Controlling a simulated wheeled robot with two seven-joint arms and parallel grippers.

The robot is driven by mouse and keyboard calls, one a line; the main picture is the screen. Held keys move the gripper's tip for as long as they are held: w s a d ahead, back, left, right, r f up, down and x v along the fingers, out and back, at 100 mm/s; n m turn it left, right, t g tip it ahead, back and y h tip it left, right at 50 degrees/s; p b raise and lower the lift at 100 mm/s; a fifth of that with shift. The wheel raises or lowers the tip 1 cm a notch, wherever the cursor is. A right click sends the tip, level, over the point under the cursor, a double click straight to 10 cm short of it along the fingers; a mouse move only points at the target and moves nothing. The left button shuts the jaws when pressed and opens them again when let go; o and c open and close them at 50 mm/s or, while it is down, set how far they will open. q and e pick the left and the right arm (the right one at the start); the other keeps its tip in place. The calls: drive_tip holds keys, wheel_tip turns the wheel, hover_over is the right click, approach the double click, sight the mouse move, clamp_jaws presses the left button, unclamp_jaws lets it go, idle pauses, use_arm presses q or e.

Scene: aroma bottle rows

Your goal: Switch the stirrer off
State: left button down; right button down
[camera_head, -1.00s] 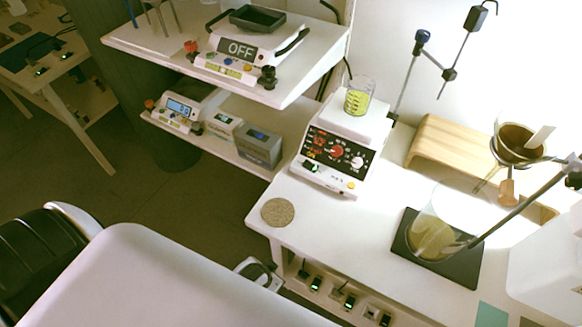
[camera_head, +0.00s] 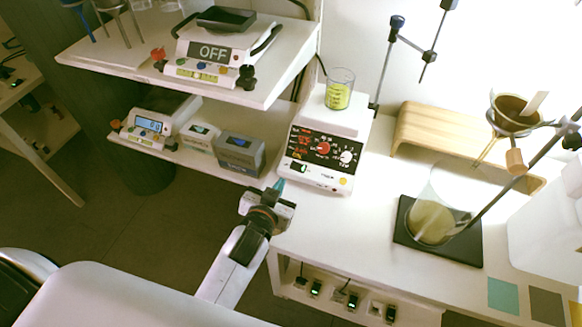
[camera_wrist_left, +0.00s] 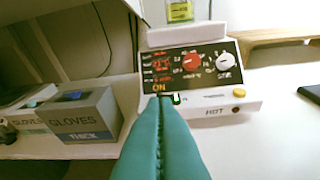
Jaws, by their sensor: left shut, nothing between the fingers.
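The white stirrer (camera_head: 318,185) stands on the bench with a dark front panel, a red knob (camera_head: 323,148) and a white knob. A beaker of yellow-green liquid (camera_head: 339,95) stands on its plate. In the left wrist view the stirrer (camera_wrist_left: 215,103) shows lit red digits, an orange "ON" label, "HOT" and a yellow button (camera_wrist_left: 239,93). Its green-edged switch (camera_wrist_left: 177,98) is partly hidden by my fingers. My left gripper (camera_head: 279,185) is shut and empty, its teal fingertips (camera_wrist_left: 160,100) just in front of the switch; contact cannot be told. My right gripper is not in view.
A device reading "OFF" (camera_head: 212,53) sits on the upper shelf. Glove boxes (camera_head: 240,153) and another display device (camera_head: 150,125) are on the lower shelf, left of the stirrer. A wooden stand (camera_head: 420,128) and a flask (camera_head: 432,215) on a black pad are at right.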

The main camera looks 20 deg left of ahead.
use_arm(q)
drive_tip(key=shift+w+d+r+t, duration=0.25)
drive_tip(key=shift+w+r+t, duration=0.2)
drive_tip(key=shift+r, duration=0.2)
hover_over(293, 174)
drive_tip(key=shift+d+f, duration=0.25)
drive_tip(key=shift+f, duration=0.95)
wheel_tip(293, 174, down, 3)
drive_tip(key=shift+a+r, duration=0.1)
drive_tip(key=shift+a, duration=0.05)
drive_tip(key=shift+a+f, duration=0.1)
drive_tip(key=shift+f, duration=0.55)
drive_tip(key=shift+s, duration=0.1)
